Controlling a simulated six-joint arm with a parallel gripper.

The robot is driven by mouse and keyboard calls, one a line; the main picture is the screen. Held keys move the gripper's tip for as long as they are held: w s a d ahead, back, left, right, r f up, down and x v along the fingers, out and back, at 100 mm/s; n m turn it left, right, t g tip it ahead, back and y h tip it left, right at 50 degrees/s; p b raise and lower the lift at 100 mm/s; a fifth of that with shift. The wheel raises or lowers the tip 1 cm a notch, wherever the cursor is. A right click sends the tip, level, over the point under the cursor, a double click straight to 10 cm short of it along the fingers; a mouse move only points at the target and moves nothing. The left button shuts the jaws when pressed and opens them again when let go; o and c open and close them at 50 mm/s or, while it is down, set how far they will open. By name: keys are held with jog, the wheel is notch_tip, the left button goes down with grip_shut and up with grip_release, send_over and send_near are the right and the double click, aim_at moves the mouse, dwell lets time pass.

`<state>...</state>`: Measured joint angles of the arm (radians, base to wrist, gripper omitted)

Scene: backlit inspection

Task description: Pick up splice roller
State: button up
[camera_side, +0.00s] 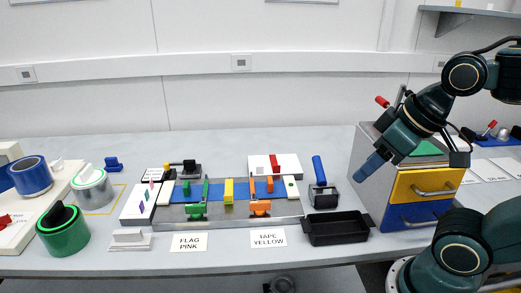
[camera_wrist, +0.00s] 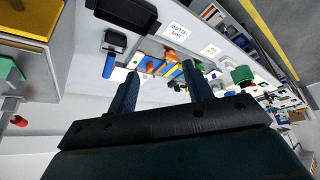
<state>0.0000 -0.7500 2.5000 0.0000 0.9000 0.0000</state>
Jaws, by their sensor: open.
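The likely splice roller (camera_side: 319,172) has a blue handle leaning up from a dark roller head. It stands on the grey bench behind the black tray. In the wrist view it (camera_wrist: 115,41) shows at upper left, beyond my left finger. My gripper (camera_side: 369,168) hangs in the air to the right of the roller, beside the drawer cabinet. In the wrist view its two dark blue fingers stand apart, and the space between their tips (camera_wrist: 161,68) holds nothing. The gripper is apart from the roller.
The black tray (camera_side: 337,228) sits in front of the roller. The drawer cabinet (camera_side: 422,186) with yellow and blue drawers stands to the right. A metal fixture (camera_side: 270,222) with coloured blocks lies to the left. Tape rolls, including a green one (camera_side: 63,232), are at far left.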

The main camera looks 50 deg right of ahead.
jog(key=shift+w, duration=0.1)
jog(key=m+g+y, duration=0.2)
jog(key=m+g, duration=0.2)
jog(key=m, duration=0.4)
send_over(321, 169)
jog(key=s+d, duration=0.2)
jog(key=s+d+x, duration=0.1)
jog(key=x, duration=0.7)
jog(key=shift+x, duration=4.7)
jog(key=shift+d, duration=0.1)
jog(key=shift+x, duration=2.55)
jog(key=shift+d, duration=0.15)
jog(key=shift+c, duration=0.3)
